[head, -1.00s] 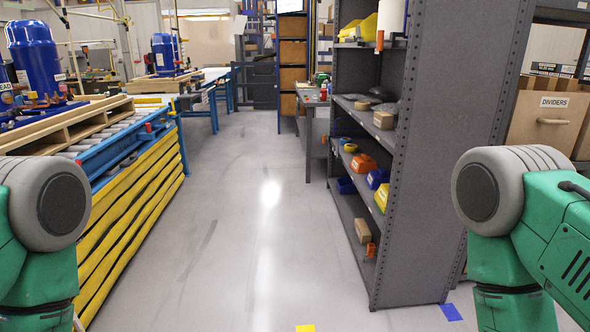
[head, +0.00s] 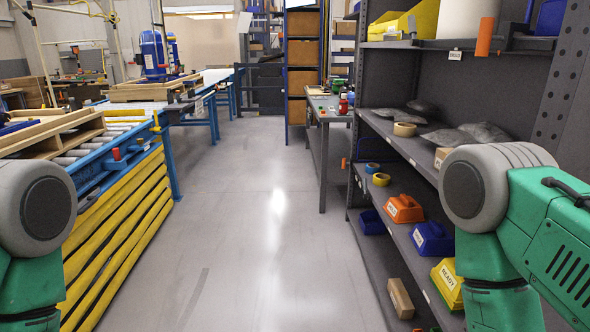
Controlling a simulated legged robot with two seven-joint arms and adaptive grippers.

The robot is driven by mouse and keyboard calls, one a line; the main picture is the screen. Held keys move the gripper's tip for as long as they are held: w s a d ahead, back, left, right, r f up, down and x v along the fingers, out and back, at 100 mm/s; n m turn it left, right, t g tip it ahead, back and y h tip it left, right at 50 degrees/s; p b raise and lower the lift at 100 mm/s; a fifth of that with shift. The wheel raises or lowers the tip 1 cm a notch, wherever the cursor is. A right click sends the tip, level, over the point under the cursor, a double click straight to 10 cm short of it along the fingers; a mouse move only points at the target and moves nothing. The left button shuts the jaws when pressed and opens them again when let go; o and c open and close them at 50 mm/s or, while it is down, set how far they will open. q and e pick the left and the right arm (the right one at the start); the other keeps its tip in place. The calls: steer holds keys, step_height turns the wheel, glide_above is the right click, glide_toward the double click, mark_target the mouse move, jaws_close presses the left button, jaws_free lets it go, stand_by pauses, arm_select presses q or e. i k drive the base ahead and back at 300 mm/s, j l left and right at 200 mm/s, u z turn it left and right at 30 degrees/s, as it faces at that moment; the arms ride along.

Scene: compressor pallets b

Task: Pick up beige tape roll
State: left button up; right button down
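A beige tape roll (head: 404,129) lies flat on the upper middle shelf of the grey shelving unit (head: 441,183) on the right, near the shelf's front edge. Grey bags (head: 477,134) lie behind it and to its right. It is well ahead of me, and neither arm is close to it. My green and grey arms show at the lower left and lower right edges. Both grippers are outside the picture.
The shelf below holds a blue roll (head: 372,168), a yellow roll (head: 381,179) and orange (head: 404,209), blue and yellow bins. A conveyor (head: 110,165) with yellow-striped sides runs along the left. A grey table (head: 322,115) stands beyond the shelf. The aisle floor (head: 235,210) is clear.

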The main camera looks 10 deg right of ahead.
mark_target(407, 130)
steer(key=i+z, duration=0.2)
steer(key=i, duration=0.25)
steer(key=i+j+z, duration=0.2)
steer(key=i, duration=0.25)
steer(key=i+j+z, duration=0.15)
steer(key=i, duration=0.25)
steer(key=i+j+z, duration=0.2)
steer(key=i, duration=0.2)
steer(key=i+j, duration=0.05)
